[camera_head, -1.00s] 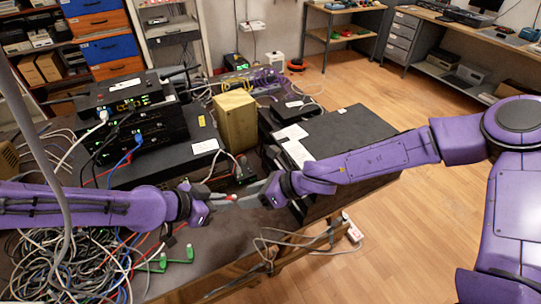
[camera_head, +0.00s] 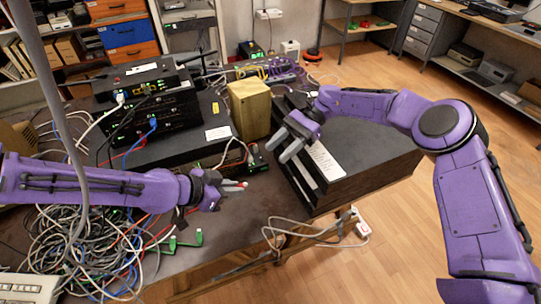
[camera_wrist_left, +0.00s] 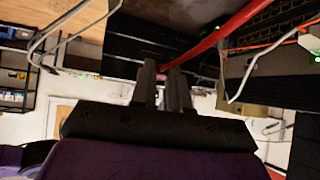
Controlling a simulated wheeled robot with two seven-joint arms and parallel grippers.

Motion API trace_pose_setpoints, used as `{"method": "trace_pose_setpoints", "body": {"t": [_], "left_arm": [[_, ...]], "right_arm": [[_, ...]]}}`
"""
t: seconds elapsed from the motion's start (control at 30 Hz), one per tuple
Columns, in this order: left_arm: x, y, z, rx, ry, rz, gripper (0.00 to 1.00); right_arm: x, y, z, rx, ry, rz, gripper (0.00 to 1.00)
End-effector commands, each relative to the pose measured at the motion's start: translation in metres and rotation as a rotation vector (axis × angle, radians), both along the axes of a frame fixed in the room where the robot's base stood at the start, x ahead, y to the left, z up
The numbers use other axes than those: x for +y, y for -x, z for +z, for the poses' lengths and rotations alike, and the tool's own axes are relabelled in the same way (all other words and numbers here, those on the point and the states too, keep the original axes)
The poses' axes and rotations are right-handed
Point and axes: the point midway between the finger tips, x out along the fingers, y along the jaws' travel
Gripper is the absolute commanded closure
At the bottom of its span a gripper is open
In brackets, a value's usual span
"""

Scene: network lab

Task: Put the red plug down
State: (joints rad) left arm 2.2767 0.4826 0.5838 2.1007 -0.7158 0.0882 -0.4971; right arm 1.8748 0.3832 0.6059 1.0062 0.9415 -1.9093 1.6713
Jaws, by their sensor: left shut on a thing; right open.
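The red plug (camera_head: 243,184) shows as a small red tip at the end of my left gripper (camera_head: 235,187) in the head view. My left gripper is shut on it and holds it over the grey table (camera_head: 232,222); I cannot tell its exact height. In the left wrist view the fingers (camera_wrist_left: 163,80) have a bit of red (camera_wrist_left: 162,69) between them, and a red cable (camera_wrist_left: 212,40) runs up to the right. Most of the plug is hidden by the fingers. My right gripper (camera_head: 281,150) is open and empty beside the black cases at the right.
A tangle of cables (camera_head: 75,240) covers the table's left part, with green plugs (camera_head: 185,241) at its edge. Stacked network boxes (camera_head: 150,105) and a tan box (camera_head: 249,108) stand behind. A black case (camera_head: 370,150) is at right. Bare tabletop lies in front of my left gripper.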

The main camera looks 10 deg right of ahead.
Motion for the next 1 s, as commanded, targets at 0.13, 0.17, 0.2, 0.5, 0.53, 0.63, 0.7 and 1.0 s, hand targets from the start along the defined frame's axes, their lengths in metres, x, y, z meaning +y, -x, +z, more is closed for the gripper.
{"method": "trace_pose_setpoints", "body": {"t": [0.13, 0.17, 0.2, 0.5, 0.53, 0.63, 0.7, 1.0], "left_arm": [[0.0, 0.0, 0.0, 0.0, 0.0, 0.0, 1.0], [0.0, 0.0, 0.0, 0.0, 0.0, 0.0, 1.0], [0.0, 0.0, 0.0, 0.0, 0.0, 0.0, 1.0], [0.0, 0.0, 0.0, 0.0, 0.0, 0.0, 1.0], [0.0, 0.0, 0.0, 0.0, 0.0, 0.0, 1.0], [0.0, 0.0, 0.0, 0.0, 0.0, 0.0, 1.0], [0.0, 0.0, 0.0, 0.0, 0.0, 0.0, 1.0], [0.0, 0.0, 0.0, 0.0, 0.0, 0.0, 1.0]], "right_arm": [[0.024, 0.014, -0.01, 0.001, 0.0, 0.003, 0.53], [0.03, 0.017, -0.013, 0.002, 0.0, 0.004, 0.53], [0.038, 0.021, -0.017, 0.001, 0.0, 0.003, 0.53], [0.083, 0.045, -0.038, -0.001, -0.002, 0.0, 0.53], [0.086, 0.046, -0.039, -0.002, -0.002, -0.001, 0.53], [0.09, 0.049, -0.042, -0.003, -0.001, -0.002, 0.53], [0.091, 0.049, -0.042, -0.003, -0.001, -0.002, 0.53], [0.091, 0.049, -0.042, -0.003, -0.002, -0.003, 0.89]]}}
